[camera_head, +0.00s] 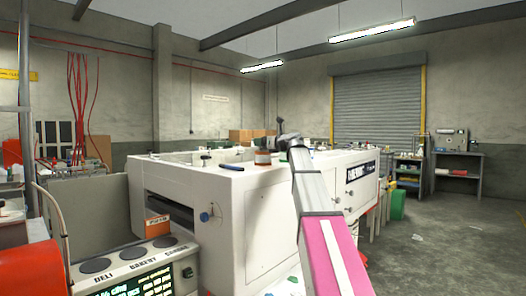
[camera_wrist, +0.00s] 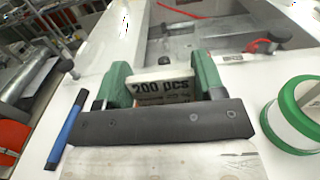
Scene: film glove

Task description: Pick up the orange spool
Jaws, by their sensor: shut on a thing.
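My gripper (camera_wrist: 163,82) has green fingers closed on a pale block-like thing printed "200 pcs" (camera_wrist: 162,86). Only its printed face shows between the fingers, and I see no orange on it. In the head view my gripper (camera_head: 287,138) is over the top of the white machine. A small reddish-orange round thing with a pale band (camera_head: 262,158) is on that top, just left of my arm; I cannot tell if it is the orange spool. No orange spool shows clearly in the wrist view.
The white machine (camera_head: 222,172) has a flat top with an open recess. A green-and-white spool (camera_wrist: 292,115) is right of my gripper. A blue marker (camera_wrist: 68,126) lies to the left. A red-orange rounded thing (camera_wrist: 12,138) is at the left edge.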

